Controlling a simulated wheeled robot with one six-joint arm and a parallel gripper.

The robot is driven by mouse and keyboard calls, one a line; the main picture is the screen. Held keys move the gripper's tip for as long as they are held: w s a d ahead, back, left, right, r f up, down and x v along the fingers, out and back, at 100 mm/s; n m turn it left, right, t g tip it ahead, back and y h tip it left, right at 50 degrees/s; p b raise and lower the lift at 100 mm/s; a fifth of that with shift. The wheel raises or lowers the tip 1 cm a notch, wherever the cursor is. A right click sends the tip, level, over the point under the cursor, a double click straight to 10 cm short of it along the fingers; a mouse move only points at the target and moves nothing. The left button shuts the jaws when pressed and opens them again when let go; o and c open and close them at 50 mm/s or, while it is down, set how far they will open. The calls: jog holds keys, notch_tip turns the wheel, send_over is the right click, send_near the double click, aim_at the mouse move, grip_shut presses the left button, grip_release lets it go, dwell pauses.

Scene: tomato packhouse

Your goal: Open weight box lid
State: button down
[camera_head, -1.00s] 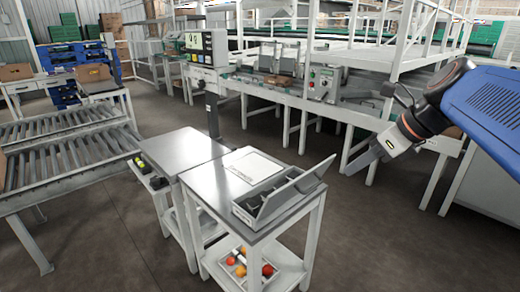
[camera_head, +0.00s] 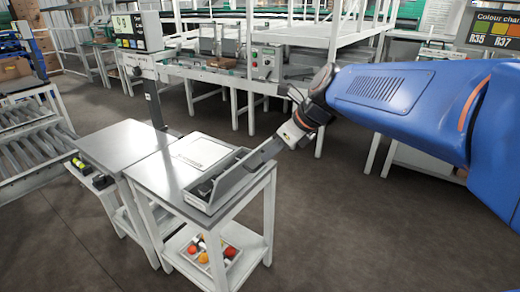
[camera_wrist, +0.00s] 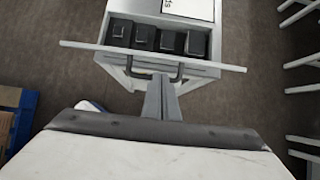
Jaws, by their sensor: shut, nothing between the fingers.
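The grey weight box (camera_head: 205,193) sits on the small metal-topped table. Its lid (camera_head: 240,182) is raised along the side facing my arm, and the inside is exposed. In the wrist view the lid (camera_wrist: 215,65) shows nearly edge-on as a pale bar, with a dark handle (camera_wrist: 182,74) on its outer side. Several dark block weights (camera_wrist: 143,37) lie in the box behind it. My gripper (camera_head: 254,161) is shut and empty at the lid's outer side. In the wrist view its fingertips (camera_wrist: 160,80) lie at the handle; I cannot tell whether they touch.
A white sheet (camera_head: 201,152) lies on the table (camera_head: 150,171) beside the box. A lower shelf holds a tray (camera_head: 232,267) of tomatoes. A second table (camera_head: 120,140) and a roller conveyor (camera_head: 30,150) stand to the left.

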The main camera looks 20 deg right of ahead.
aim_at(257, 150)
jog(key=shift+w+a+r, duration=0.35)
jog(key=shift+w+a, duration=0.05)
jog(key=shift+w, duration=0.25)
jog(key=shift+w+a+r+g+h, duration=0.2)
jog(key=shift+w+a+r+g, duration=0.1)
jog(key=shift+w, duration=0.1)
jog(key=shift+w+a+r+g+h, duration=0.2)
jog(key=shift+w+g, duration=0.1)
jog(key=shift+w, duration=0.1)
jog(key=shift+w+a+r, duration=0.3)
jog(key=shift+w+a, duration=0.05)
jog(key=shift+w, duration=0.3)
